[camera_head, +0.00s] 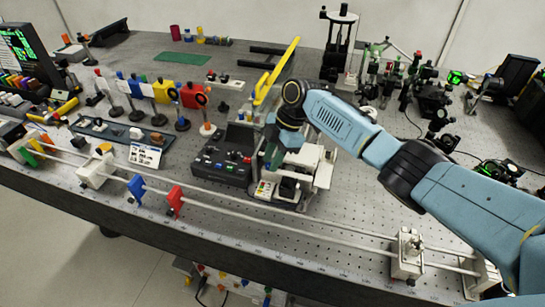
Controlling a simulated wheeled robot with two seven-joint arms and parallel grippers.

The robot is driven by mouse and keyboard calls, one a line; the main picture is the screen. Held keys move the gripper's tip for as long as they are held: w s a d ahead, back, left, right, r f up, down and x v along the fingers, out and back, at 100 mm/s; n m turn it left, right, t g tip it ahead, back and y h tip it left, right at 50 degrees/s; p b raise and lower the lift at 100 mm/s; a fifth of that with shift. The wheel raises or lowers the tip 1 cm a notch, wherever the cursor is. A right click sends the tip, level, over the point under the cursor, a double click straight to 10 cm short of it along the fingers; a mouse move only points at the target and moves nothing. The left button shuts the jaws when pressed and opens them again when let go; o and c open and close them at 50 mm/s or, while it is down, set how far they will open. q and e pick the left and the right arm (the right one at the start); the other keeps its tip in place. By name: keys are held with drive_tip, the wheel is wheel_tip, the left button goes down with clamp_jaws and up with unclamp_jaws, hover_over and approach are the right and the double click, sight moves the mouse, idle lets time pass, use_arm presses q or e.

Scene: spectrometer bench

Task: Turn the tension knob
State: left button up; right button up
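My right gripper (273,155) comes in from the right and points down over the left side of a white and grey bench device (303,163). Its fingertips are small and blend into the device, so I cannot tell whether they are apart or touch anything. No part can be singled out for certain as the tension knob; it may be hidden by my gripper or too small to make out. A black control box (222,166) with several coloured knobs stands just left of the device. My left gripper is out of view.
Long metal rails (270,222) with a blue holder (137,188) and a red holder (174,201) run along the front edge. A yellow handle-like bar (277,72) rises behind my gripper. Optical mounts crowd the back right. Perforated bench is clear right of the device.

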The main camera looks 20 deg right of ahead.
drive_tip(key=s+v, duration=0.1)
drive_tip(key=v, duration=1.2)
drive_tip(key=shift+w+r+b, duration=0.2)
drive_tip(key=shift+w+b, duration=0.1)
drive_tip(key=shift+w, duration=0.15)
